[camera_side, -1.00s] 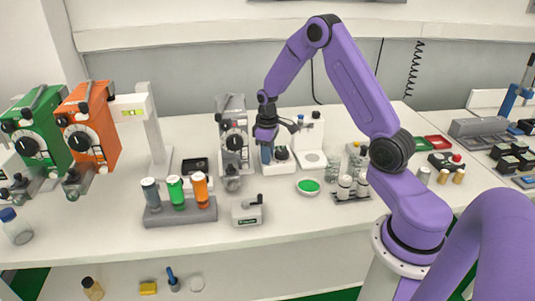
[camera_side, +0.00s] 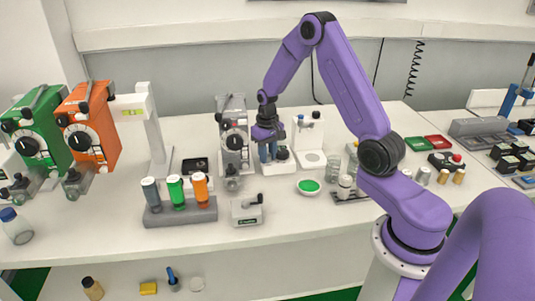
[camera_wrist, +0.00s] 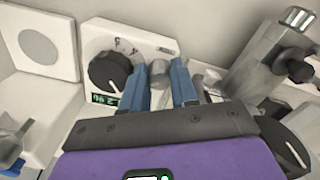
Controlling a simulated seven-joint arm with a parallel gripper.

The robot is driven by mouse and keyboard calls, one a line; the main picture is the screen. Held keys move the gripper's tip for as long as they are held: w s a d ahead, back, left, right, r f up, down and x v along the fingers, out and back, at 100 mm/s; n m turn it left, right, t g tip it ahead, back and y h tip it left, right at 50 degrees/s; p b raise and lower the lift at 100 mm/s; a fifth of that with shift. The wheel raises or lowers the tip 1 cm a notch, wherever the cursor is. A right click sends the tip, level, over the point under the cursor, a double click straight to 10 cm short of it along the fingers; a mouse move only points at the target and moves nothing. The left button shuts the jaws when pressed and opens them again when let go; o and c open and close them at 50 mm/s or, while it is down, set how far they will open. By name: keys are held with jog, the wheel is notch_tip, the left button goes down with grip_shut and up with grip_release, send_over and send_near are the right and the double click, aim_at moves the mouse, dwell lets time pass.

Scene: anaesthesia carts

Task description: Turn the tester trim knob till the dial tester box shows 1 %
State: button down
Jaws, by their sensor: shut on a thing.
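The dial tester box (camera_wrist: 140,39) is white, with a large black dial knob (camera_wrist: 109,71) and printed scale marks. Its small display (camera_wrist: 104,99) has green characters that seem to be a 2 and a percent sign, seen turned. My gripper (camera_wrist: 167,84) has its blue fingers on either side of a small grey knob (camera_wrist: 159,72), apparently the tester trim knob, and is shut on it. In the side view, my gripper (camera_side: 267,153) points down at the white tester box (camera_side: 278,168), beside its black dial. The fingers hide part of the trim knob.
A grey vaporizer (camera_side: 233,145) stands close to the left of my gripper. A white stand (camera_side: 311,140) is close on the right, with a green dish (camera_side: 309,186) in front. A white crank box (camera_side: 247,211) and a bottle rack (camera_side: 180,213) stand nearer the front.

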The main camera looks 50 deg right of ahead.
dwell(0.4)
jog(key=c, duration=0.9)
grip_release()
jog(key=shift+o, duration=0.2)
jog(key=shift+d+r, duration=0.1)
notch_tip(320, 180, up, 8)
jog(key=shift+f, duration=0.1)
jog(key=shift+a, duration=0.2)
